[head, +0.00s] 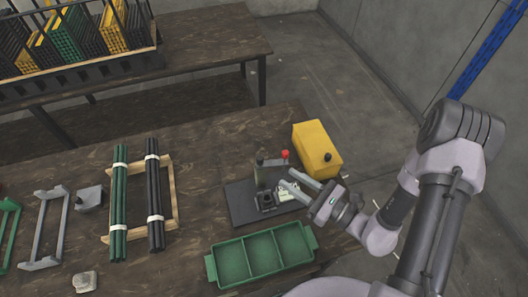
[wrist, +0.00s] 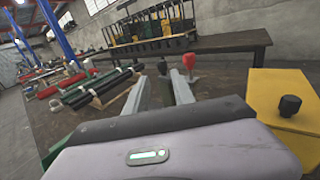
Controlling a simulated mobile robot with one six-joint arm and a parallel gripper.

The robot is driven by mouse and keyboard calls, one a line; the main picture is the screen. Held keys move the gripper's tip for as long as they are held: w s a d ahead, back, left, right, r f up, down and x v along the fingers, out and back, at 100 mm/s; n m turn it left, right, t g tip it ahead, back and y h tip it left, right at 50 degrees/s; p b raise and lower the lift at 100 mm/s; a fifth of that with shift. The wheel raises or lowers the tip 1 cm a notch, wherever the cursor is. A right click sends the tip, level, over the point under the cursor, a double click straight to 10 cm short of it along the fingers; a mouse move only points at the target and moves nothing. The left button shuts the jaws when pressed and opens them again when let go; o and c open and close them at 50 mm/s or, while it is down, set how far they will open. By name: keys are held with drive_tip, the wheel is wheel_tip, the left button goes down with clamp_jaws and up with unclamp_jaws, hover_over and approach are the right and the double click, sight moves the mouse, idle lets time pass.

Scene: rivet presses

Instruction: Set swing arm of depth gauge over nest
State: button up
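The depth gauge stands on a dark base plate (head: 239,204) near the table's right end. It has a grey upright body (head: 264,174) and a short arm with a red knob (head: 285,154) pointing to the back right. A black block with a round top (head: 266,200), which looks like the nest, sits in front of the body. My gripper (head: 287,180) is just right of the body, its two fingers apart and seemingly empty. In the wrist view the red knob (wrist: 189,61) stands beyond the right fingertip. Contact with the gauge cannot be told.
A yellow box with a black knob (head: 317,148) stands close behind my gripper. A green three-compartment tray (head: 262,258) lies in front. A small pale part (head: 287,193) is beneath the fingers. Green and black rods (head: 119,205) lie on a wooden rack to the left.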

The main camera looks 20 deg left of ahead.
sight(260, 157)
drive_tip(key=b+x, duration=0.1)
drive_tip(key=x, duration=1.1)
drive_tip(key=shift+c, duration=0.2)
clamp_jaws()
idle(0.8)
